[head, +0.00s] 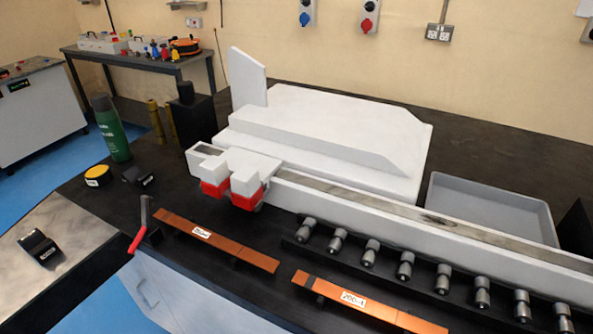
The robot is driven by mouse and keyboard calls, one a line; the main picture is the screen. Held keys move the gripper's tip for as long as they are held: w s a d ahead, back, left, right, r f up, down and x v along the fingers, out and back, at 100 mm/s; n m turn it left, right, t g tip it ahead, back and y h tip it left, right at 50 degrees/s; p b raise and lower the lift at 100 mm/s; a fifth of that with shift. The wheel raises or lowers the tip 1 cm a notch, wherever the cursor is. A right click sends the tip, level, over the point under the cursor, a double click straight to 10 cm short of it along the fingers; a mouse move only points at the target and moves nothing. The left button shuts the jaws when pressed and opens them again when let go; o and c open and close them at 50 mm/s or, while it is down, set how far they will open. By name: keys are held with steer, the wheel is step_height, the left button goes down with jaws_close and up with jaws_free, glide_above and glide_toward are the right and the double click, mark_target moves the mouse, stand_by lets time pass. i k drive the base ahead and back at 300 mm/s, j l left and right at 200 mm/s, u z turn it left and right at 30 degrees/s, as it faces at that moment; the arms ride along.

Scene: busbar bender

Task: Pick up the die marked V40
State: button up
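A small black block (38,247) with a white label on its front lies on the grey metal top at the lower left. A second small black block (138,177), also with a white label, stands on the black bench beside a yellow-topped black round item. Both labels are too small to read, so I cannot tell which block, if either, is marked V40. My gripper is not in view.
The white bender (330,130) with red parts fills the bench centre. Copper bars (215,240) and a rack of several grey cylinders (370,253) lie in front. A red-handled tool (138,240), green bottle (111,130) and grey tray (490,207) stand around it. Room surrounds the lower-left block.

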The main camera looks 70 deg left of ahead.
mark_target(42, 248)
steer(key=u, duration=4.1)
steer(key=i+j, duration=0.2)
steer(key=i, duration=0.25)
steer(key=i+j+z, duration=0.1)
steer(key=i, duration=0.4)
steer(key=i+j, duration=0.3)
steer(key=i, duration=0.15)
steer(key=i+j+z, duration=0.1)
steer(key=i+j, duration=0.15)
steer(key=i, duration=0.2)
